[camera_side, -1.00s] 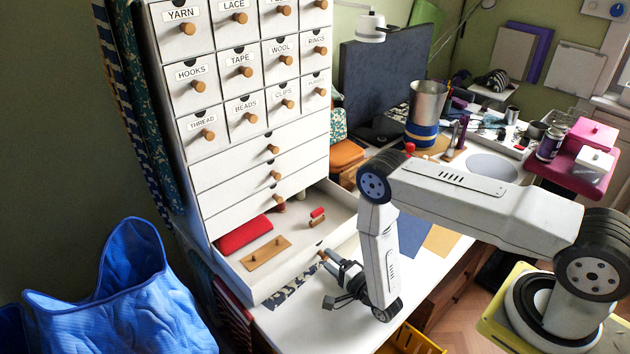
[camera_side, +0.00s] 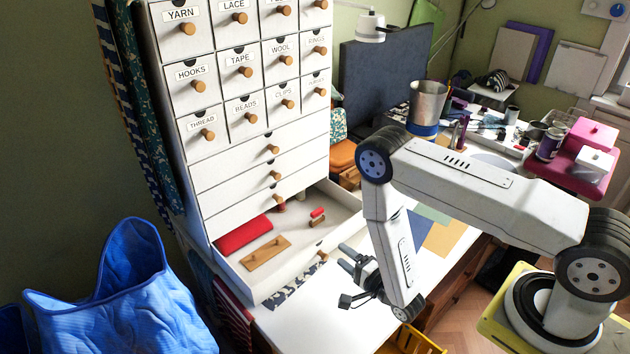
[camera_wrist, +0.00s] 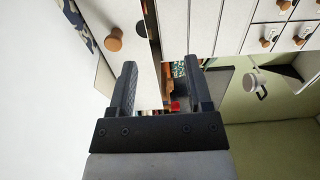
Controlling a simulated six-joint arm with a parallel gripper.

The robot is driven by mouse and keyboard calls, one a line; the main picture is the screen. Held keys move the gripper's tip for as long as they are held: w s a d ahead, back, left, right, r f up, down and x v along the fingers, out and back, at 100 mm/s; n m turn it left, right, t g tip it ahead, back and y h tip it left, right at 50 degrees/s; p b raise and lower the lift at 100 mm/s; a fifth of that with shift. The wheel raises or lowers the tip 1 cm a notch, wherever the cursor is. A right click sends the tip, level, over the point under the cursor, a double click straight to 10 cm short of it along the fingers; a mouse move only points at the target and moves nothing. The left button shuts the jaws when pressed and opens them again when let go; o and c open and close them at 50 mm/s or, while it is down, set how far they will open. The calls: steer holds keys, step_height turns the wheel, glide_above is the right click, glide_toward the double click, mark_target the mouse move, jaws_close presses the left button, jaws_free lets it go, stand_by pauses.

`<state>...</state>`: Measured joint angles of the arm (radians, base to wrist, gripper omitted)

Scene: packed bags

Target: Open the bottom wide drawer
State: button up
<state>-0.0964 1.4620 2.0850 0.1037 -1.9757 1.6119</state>
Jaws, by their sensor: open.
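The bottom wide drawer (camera_side: 300,268) of the white cabinet is pulled well out, and its inside shows. Its round wooden knob (camera_side: 322,256) is on the front panel and also shows in the wrist view (camera_wrist: 114,40). My gripper (camera_side: 342,257) is open and empty, a little in front of the drawer and to the right of the knob, apart from it. In the wrist view the two dark fingers (camera_wrist: 160,85) stand apart with nothing between them, and the knob lies outside them to the left.
A blue bag (camera_side: 125,290) stands at the left. The white tabletop (camera_side: 310,320) in front is mostly clear.

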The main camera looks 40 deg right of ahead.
steer(key=shift+r, duration=0.65)
steer(key=w+r+n+g, duration=0.5)
steer(key=r+n+g, duration=0.1)
steer(key=n, duration=0.1)
steer(key=s+d+r+n+g, duration=0.2)
steer(key=s+r+n+g, duration=0.7)
steer(key=s, duration=0.6)
step_height(320, 180, up, 3)
steer(key=shift+s+r+n, duration=0.1)
steer(key=shift+s+n, duration=0.1)
steer(key=shift+n, duration=0.8)
